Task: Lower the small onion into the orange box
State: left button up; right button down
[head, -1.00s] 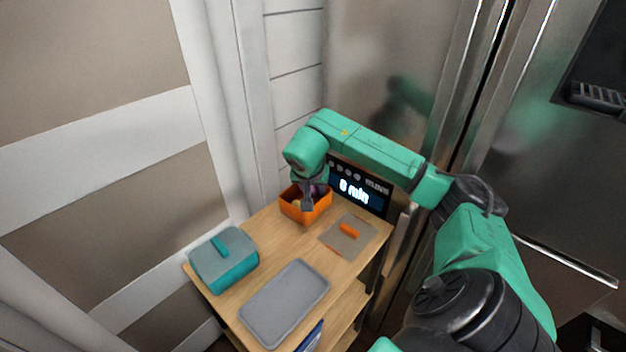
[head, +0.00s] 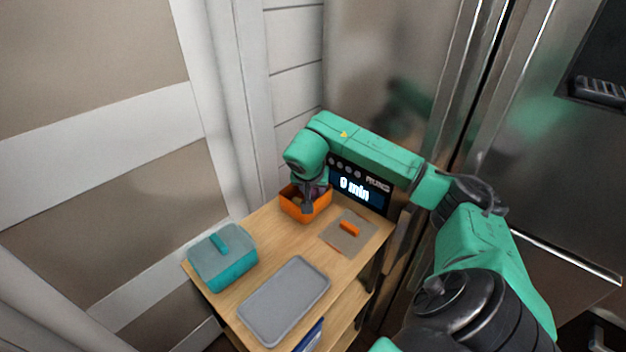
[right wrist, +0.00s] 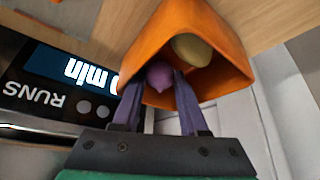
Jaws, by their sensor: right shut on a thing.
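The orange box (head: 293,208) stands at the back of the wooden cart top. In the right wrist view the box (right wrist: 222,83) shows its open mouth. My right gripper (head: 308,204) points down into it. In the right wrist view its purple-grey fingers (right wrist: 158,84) are shut on the small purple onion (right wrist: 159,73), which is within the box's opening. I cannot tell whether the onion touches the floor of the box. A yellowish round thing (right wrist: 191,49) lies in the box beside the onion. My left gripper is not in view.
A black panel reading "0 min" (head: 355,188) stands close behind the box. A teal lidded container (head: 232,275), a grey tray (head: 285,302) and a grey mat (head: 337,239) with an orange piece (head: 349,229) share the cart top. Bare wood (head: 270,248) lies between them.

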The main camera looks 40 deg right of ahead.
jog(key=shift+c, duration=1.8)
grip_release()
jog(key=shift+r, duration=0.1)
jog(key=v, duration=1.4)
jog(key=shift+a+p, duration=0.15)
jog(key=shift+p, duration=0.3)
jog(key=shift+s+r, duration=0.1)
jog(key=shift+r, duration=0.05)
